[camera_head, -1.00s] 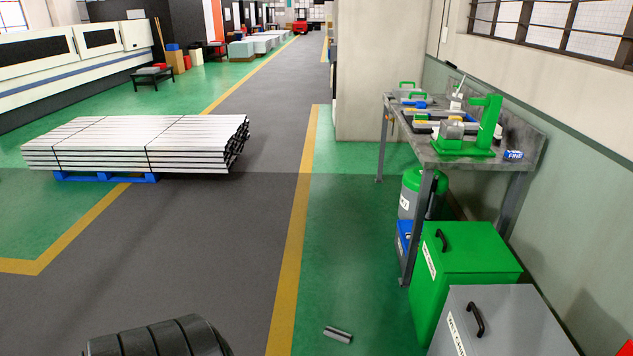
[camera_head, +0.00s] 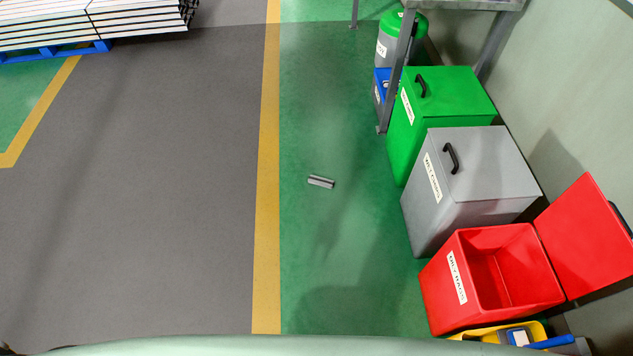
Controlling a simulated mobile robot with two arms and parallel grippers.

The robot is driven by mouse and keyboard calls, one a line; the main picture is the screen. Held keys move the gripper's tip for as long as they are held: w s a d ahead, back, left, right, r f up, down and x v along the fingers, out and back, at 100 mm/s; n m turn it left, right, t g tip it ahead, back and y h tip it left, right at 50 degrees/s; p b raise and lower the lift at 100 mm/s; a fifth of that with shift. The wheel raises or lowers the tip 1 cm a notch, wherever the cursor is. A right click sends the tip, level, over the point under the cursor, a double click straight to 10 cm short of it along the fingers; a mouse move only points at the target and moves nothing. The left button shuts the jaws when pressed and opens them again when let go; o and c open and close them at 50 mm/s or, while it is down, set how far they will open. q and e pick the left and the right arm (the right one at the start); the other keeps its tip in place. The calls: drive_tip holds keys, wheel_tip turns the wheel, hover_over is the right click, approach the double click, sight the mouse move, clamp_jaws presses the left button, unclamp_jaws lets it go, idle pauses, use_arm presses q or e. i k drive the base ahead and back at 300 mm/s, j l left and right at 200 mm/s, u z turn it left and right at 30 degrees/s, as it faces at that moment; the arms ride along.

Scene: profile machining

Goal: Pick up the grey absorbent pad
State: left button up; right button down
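I cannot make out a grey absorbent pad for certain. A small grey piece (camera_head: 321,181) lies on the green floor, right of the yellow line; it looks like a short metal profile rather than a soft pad. A yellow container (camera_head: 538,331) at the bottom right edge is cut off by the frame and holds items that include something grey-white and blue, too small to name. Neither of my grippers is in view.
An open red bin (camera_head: 440,290), its lid tilted right, stands beside a closed grey bin (camera_head: 470,205) and a closed green bin (camera_head: 450,90) along the wall. A workbench (camera_head: 460,4) stands behind. Profile stacks (camera_head: 90,20) lie upper left.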

sight(318, 181)
drive_tip(key=i+j+z, duration=0.2)
drive_tip(key=i, duration=0.25)
drive_tip(key=i+j+z, duration=0.25)
drive_tip(key=i+j, duration=0.05)
drive_tip(key=i, duration=0.1)
